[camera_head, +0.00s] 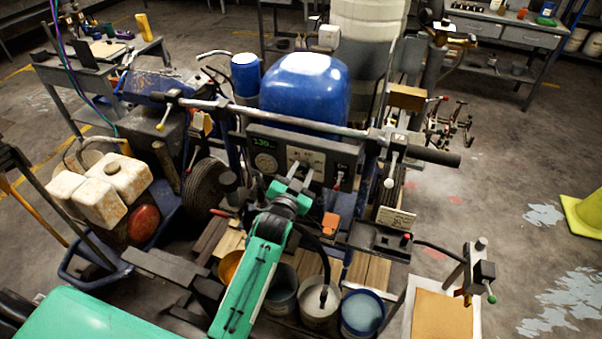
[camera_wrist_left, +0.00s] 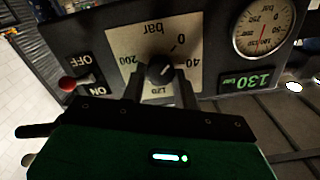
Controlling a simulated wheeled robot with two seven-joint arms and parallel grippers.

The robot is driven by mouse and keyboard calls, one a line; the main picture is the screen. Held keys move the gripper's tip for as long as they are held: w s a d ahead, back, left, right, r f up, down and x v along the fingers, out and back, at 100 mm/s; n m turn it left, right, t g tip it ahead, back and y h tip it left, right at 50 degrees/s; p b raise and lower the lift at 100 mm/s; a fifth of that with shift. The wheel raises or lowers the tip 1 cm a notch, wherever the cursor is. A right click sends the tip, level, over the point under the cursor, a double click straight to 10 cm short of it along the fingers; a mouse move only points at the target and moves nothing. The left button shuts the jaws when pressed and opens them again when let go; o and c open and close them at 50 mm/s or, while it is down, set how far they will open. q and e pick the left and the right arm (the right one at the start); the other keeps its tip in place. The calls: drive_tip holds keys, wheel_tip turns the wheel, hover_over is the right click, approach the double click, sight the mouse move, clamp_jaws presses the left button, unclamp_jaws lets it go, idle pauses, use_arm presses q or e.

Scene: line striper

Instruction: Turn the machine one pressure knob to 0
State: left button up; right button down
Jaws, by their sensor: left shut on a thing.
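The machine's control panel (camera_head: 345,158) faces me under a long handlebar. Its black pressure knob (camera_wrist_left: 160,70) sits on a pale dial plate (camera_wrist_left: 125,45) marked 0, 40, 120, 200 and bar, seen upside down in the left wrist view. My left gripper (camera_head: 300,172) reaches up to the panel, and its dark fingers, also in the left wrist view (camera_wrist_left: 160,88), are shut on the knob's sides. The green display (camera_wrist_left: 247,82) reads about 130 bar. The knob's exact pointer direction is hard to tell. My right gripper is not in view.
A round gauge (camera_wrist_left: 263,28) is beside the dial. A red-tipped ON/OFF switch (camera_wrist_left: 68,83) is on its other side. The handlebar (camera_head: 290,120) crosses above the panel. Paint buckets (camera_head: 362,314) stand below, and a blue tank (camera_head: 305,85) is behind.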

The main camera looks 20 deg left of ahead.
use_arm(q)
drive_tip(key=shift+f, duration=0.1)
idle(0.3)
drive_tip(key=o, duration=1)
drive_tip(key=shift+s, duration=0.1)
drive_tip(key=shift+s, duration=0.35)
drive_tip(key=shift+s+a+b, duration=0.15)
drive_tip(key=shift+s+b, duration=0.9)
drive_tip(key=shift+s, duration=2.2)
drive_tip(key=shift+s+a+b, duration=0.1)
drive_tip(key=shift+s+b, duration=0.95)
drive_tip(key=shift+s, duration=2.15)
